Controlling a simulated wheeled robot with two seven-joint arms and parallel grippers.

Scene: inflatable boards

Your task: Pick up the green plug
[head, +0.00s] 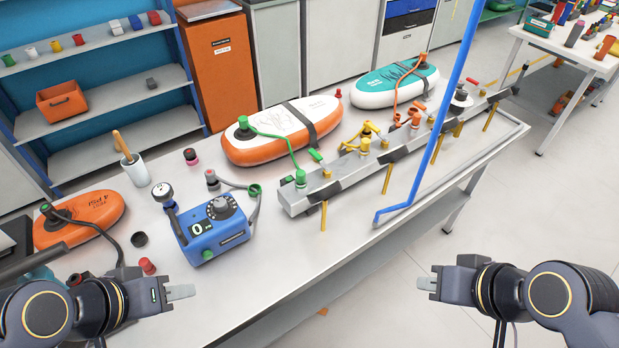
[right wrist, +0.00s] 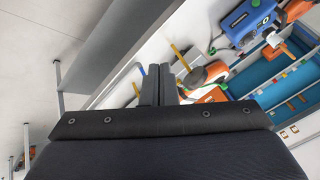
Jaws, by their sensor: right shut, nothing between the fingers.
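Several green pieces show in the head view, and I cannot tell for sure which is the plug. A green fitting (head: 300,179) stands on the left end of the grey bar, where a green hose (head: 275,137) comes down from the orange-and-white board. A green lever-like piece (head: 315,155) is just behind it. A green ring-like end (head: 255,190) tips the grey hose by the blue pump. My left gripper (head: 182,292) is over the table's front left, apart from these; its fingers overlap. My right gripper (head: 428,284) is shut and empty, beyond the table's front edge; it also shows in the right wrist view (right wrist: 165,85).
The grey bar (head: 345,180) runs along the table (head: 330,250). A blue pump (head: 212,228), orange board (head: 80,215), orange-and-white board (head: 285,130) and teal board (head: 395,84) stand on it. A blue pole (head: 448,95) rises at the right. The front tabletop is mostly clear.

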